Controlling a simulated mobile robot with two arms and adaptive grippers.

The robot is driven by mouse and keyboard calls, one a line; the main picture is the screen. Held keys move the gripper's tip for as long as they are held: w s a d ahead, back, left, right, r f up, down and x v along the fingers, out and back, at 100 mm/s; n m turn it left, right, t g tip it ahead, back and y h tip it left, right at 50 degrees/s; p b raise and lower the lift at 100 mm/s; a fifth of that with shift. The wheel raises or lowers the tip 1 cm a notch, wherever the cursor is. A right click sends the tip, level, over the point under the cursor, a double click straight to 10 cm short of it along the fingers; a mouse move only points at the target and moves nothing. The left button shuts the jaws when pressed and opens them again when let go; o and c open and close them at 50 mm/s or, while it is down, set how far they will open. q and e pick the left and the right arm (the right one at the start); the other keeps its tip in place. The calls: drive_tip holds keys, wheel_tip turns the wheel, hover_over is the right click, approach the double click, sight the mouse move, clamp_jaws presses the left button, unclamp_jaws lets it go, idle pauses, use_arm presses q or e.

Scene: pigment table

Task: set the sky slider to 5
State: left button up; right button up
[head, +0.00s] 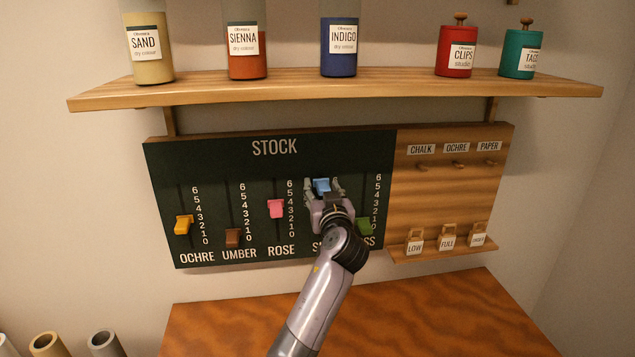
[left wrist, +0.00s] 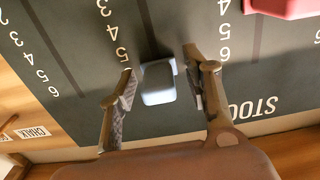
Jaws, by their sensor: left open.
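The blue sky slider knob (head: 322,185) sits high on its slot in the dark stock board (head: 335,150). My left gripper (head: 324,190) is open, with one finger on each side of the knob. The left wrist view, turned upside down, shows the pale blue knob (left wrist: 158,82) between the spread fingers of the left gripper (left wrist: 158,68). A gap shows on the left; contact on the right is unclear. The knob is around the upper marks, past the 4; a finger hides part of the scale, so its exact mark cannot be told. My right gripper is not in view.
The pink rose knob (head: 276,209) is left of my gripper; the green moss knob (head: 364,227) is at lower right, partly behind my arm. Yellow ochre (head: 184,225) and brown umber (head: 233,237) knobs are farther left. A wooden shelf (head: 400,87) with jars juts out above.

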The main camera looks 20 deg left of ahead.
use_arm(q)
drive_tip(key=shift+s+d+r, duration=0.15)
drive_tip(key=shift+d+r, duration=0.05)
drive_tip(key=shift+d, duration=0.05)
drive_tip(key=shift+a, duration=0.1)
clamp_jaws()
idle(0.4)
